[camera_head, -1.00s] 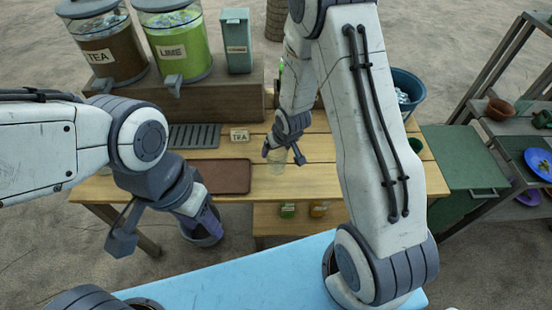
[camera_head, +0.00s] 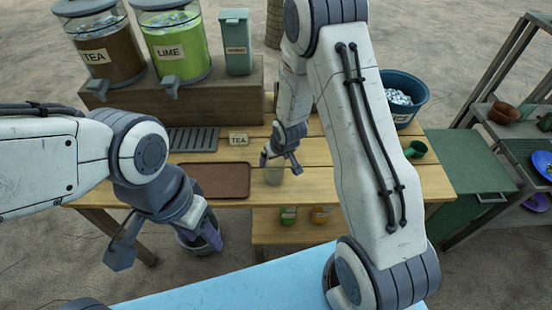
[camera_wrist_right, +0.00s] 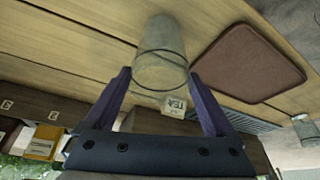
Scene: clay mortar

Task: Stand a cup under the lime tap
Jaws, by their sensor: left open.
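The lime dispenser (camera_head: 180,45) has a grey tap (camera_head: 172,86) at its front, above the wooden riser. A clear grey cup (camera_head: 273,175) stands on the table right of the brown tray. In the right wrist view the cup (camera_wrist_right: 161,55) sits between my right fingers, which lie against both sides. My right gripper (camera_head: 281,167) is shut on the cup, low at the table; I see no clear lift. My left gripper (camera_head: 165,243) is open and empty in front of the table's left part, well away from the cup.
The tea dispenser (camera_head: 100,45) stands left of the lime one. A dark drip grate (camera_head: 194,139) lies below the taps, with a brown tray (camera_head: 213,181) in front and a TEA sign (camera_head: 238,140) beside it.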

